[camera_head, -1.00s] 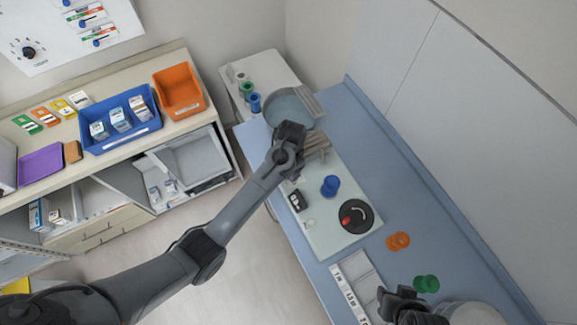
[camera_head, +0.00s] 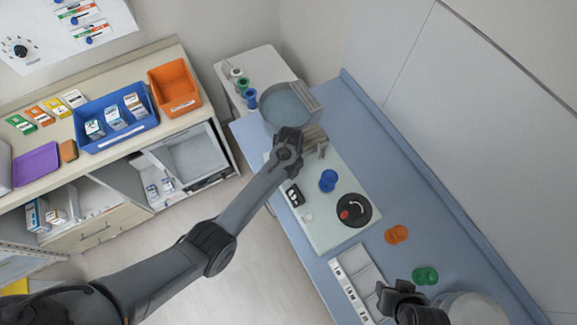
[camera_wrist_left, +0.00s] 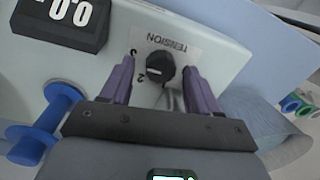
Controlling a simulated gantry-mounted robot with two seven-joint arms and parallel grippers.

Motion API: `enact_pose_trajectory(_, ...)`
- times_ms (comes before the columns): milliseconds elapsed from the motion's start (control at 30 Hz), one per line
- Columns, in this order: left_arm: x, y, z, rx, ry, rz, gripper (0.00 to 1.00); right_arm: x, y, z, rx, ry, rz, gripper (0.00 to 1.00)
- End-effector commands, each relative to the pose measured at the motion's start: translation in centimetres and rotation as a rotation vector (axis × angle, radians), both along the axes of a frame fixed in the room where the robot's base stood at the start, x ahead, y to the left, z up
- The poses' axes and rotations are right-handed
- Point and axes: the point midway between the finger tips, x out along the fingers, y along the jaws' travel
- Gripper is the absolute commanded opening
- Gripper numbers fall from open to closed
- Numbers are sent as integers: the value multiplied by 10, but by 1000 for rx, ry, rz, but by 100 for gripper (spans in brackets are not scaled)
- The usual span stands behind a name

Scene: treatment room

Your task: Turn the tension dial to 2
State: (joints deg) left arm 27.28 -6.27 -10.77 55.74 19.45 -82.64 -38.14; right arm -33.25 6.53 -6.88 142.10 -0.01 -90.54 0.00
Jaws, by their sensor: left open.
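The tension dial (camera_wrist_left: 160,66) is a small black round knob beside the printed word TENSION on the pale machine's end face in the left wrist view. A 2 is printed beside it, and a pale mark on the knob lies on the side toward the 2. My left gripper (camera_wrist_left: 157,84) is open, with one purple-grey finger on each side of the dial; I cannot tell whether they touch it. In the head view my left gripper (camera_head: 318,150) is at the far end of the machine (camera_head: 318,232), and the dial is hidden there. My right gripper (camera_head: 382,299) is near the bottom; its jaws are unclear.
A blue spool (camera_head: 328,180), a black disc (camera_head: 354,211) with a red spot and a display box (camera_wrist_left: 62,20) are on the machine. A round basin (camera_head: 288,108) stands just beyond. Orange (camera_head: 397,234) and green (camera_head: 425,276) spools lie on the blue counter.

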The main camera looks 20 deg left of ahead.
Motion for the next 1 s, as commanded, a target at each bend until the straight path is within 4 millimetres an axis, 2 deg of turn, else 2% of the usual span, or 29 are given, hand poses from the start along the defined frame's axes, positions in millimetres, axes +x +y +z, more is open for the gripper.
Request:
enact_pose_trajectory(367, 0, 0, -4, -1, -1, 0, 61, 0, -1, 0, -3, 0, 2, 43)
enact_pose_trajectory(733, 0, 0, -4, 0, 0, 0, 5, 0, -2, 0, -11, -1, 7, 43)
enact_pose_trajectory(1000, 0, 0, -3, 0, 1, 27, 5, 0, -2, 2, -9, 0, 5, 43)
